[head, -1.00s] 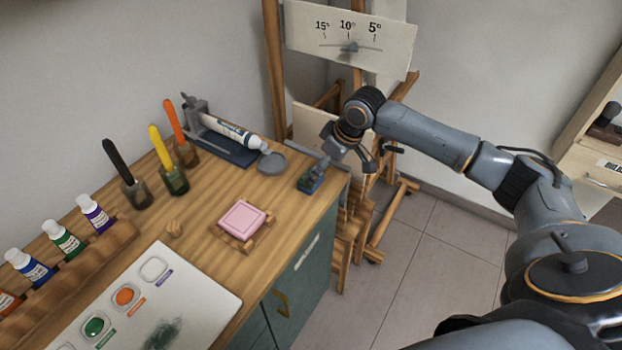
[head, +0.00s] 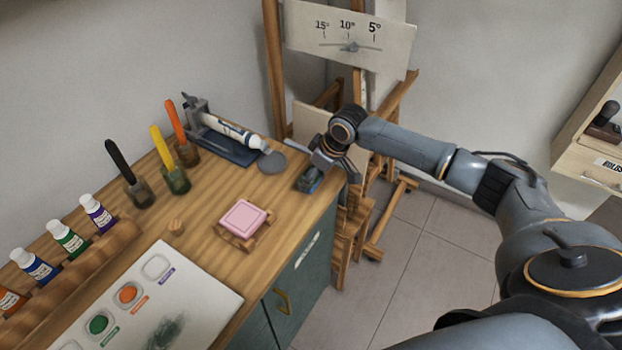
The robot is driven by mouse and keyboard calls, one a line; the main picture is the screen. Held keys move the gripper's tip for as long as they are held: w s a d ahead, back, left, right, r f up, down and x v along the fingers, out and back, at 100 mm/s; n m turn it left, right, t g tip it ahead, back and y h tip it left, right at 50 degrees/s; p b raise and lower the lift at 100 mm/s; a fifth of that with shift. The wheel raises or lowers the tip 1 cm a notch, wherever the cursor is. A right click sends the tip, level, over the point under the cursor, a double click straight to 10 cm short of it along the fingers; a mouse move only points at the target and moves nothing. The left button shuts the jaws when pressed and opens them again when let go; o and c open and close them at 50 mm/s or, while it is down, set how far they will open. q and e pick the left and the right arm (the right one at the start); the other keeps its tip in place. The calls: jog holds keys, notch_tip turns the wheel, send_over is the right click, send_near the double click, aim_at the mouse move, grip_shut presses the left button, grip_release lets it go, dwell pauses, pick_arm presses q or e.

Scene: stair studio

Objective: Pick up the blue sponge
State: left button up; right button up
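The blue sponge (head: 309,182) lies at the right rear corner of the wooden worktop, in a small dark holder or with a dark top; I cannot tell which. My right gripper (head: 328,172) comes in from the right and hangs just above and beside the sponge, partly covering its rear end. Its fingers look spread apart. Whether they touch the sponge is hidden by the gripper itself. My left gripper is not in view.
A pink block (head: 243,217) sits on a small wooden rack in front of the sponge. The easel (head: 362,215) stands close to the worktop's right edge.

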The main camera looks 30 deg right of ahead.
jog(key=shift+r, duration=0.1)
jog(key=shift+r, duration=0.2)
notch_tip(320, 180, up, 2)
jog(key=shift+r+b, duration=0.1)
jog(key=shift+b, duration=0.5)
jog(key=s+a+r+b, duration=0.2)
jog(key=s+a+r, duration=0.1)
jog(key=s+r, duration=0.7)
jog(key=s, duration=0.3)
jog(key=shift+s+a, duration=0.25)
jog(key=shift+s, duration=0.1)
jog(key=shift+r, duration=0.1)
jog(key=shift+c, duration=0.5)
